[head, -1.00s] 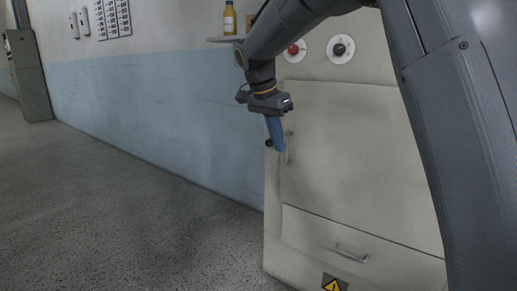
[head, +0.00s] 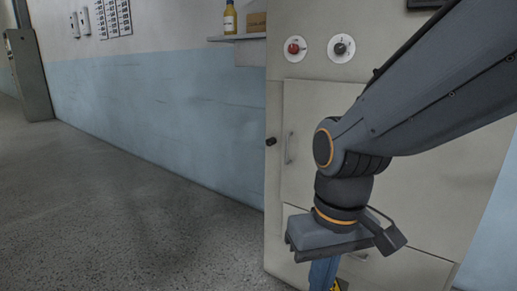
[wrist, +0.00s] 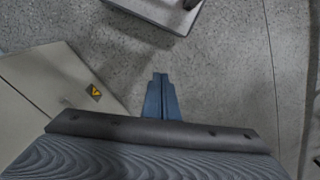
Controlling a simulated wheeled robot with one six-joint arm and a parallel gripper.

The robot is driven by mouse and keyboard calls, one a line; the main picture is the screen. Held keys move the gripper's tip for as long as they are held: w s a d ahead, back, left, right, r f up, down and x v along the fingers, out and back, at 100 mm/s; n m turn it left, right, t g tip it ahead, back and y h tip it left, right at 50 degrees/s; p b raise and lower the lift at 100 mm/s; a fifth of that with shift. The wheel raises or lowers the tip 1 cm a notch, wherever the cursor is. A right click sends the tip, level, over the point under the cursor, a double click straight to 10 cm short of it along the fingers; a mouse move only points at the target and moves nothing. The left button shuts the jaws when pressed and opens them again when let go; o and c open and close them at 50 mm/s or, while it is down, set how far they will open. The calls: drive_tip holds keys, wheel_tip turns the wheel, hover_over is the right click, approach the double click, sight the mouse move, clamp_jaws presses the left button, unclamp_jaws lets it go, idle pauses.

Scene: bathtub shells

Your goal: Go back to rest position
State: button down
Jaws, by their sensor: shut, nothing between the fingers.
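My gripper (head: 323,279) hangs pointing down at the lower middle of the head view, in front of the beige cabinet. Its blue fingers run off the bottom edge there. In the wrist view my gripper (wrist: 161,78) has its blue fingers together, with nothing between them, above the grey floor. The cabinet (head: 300,100) has a closed door with a vertical handle (head: 289,148). My gripper is apart from that handle, to its lower right. My arm hides part of the door and most of the drawer below.
A red knob (head: 294,48) and a black knob (head: 340,48) sit on the cabinet's top panel. A wall shelf (head: 238,38) holds a yellow bottle (head: 230,18) and a cardboard box (head: 256,22). The speckled floor (head: 110,210) at left is clear.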

drive_tip(key=d+r+m+p, duration=0.3)
drive_tip(key=d+r+p, duration=0.6)
drive_tip(key=p, duration=0.9)
drive_tip(key=shift+d+r+h, duration=0.15)
drive_tip(key=shift+r+h, duration=0.15)
drive_tip(key=shift+r, duration=0.35)
drive_tip(key=shift+w, duration=0.1)
